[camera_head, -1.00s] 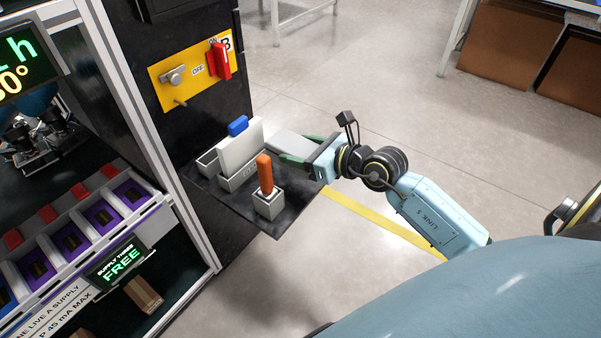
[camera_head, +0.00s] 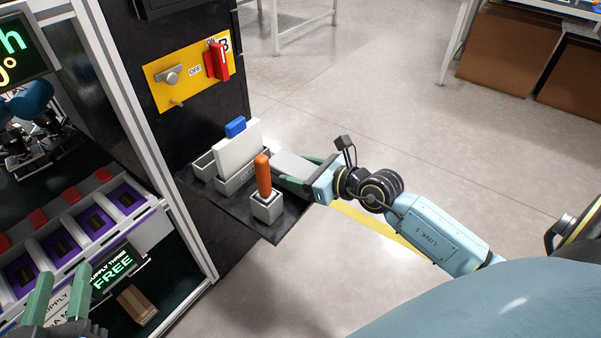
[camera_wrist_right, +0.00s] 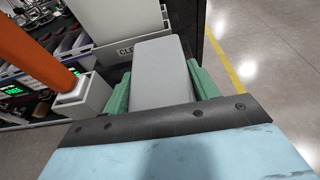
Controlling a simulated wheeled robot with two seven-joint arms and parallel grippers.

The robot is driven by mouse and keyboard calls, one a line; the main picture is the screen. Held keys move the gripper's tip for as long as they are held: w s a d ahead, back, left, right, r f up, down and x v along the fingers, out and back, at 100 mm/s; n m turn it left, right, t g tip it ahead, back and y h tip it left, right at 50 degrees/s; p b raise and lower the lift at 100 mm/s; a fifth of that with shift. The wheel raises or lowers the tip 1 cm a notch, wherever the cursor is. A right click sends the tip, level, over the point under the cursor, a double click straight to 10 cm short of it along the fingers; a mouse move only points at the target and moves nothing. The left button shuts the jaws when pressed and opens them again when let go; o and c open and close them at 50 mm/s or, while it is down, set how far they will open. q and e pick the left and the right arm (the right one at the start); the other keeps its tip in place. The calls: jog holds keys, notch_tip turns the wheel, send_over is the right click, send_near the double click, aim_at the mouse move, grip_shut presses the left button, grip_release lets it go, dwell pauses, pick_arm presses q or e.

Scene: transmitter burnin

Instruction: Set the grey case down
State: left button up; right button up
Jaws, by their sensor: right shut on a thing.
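The flat grey case (camera_head: 292,163) is between the green fingers of my right gripper (camera_head: 303,172), over the right side of the black shelf (camera_head: 240,218). In the right wrist view, the case (camera_wrist_right: 160,75) lies lengthwise between both fingers (camera_wrist_right: 160,88). I cannot tell whether its underside touches the shelf. My left gripper (camera_head: 58,297) is at the lower left of the head view, its two green fingers apart and nothing visible between them.
A grey holder (camera_head: 236,180) with a white slab (camera_head: 238,150) and blue tab stands on the shelf beside the case. An orange-handled tool (camera_head: 263,176) stands in a small grey block (camera_head: 266,208) nearer the front. The rack with purple slots (camera_head: 88,217) is left.

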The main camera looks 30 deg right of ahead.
pick_arm(q)
jog(key=shift+r, duration=0.15)
pick_arm(e)
jog(key=shift+f, duration=0.15)
jog(key=o, duration=1.1)
pick_arm(q)
jog(key=shift+r, duration=0.1)
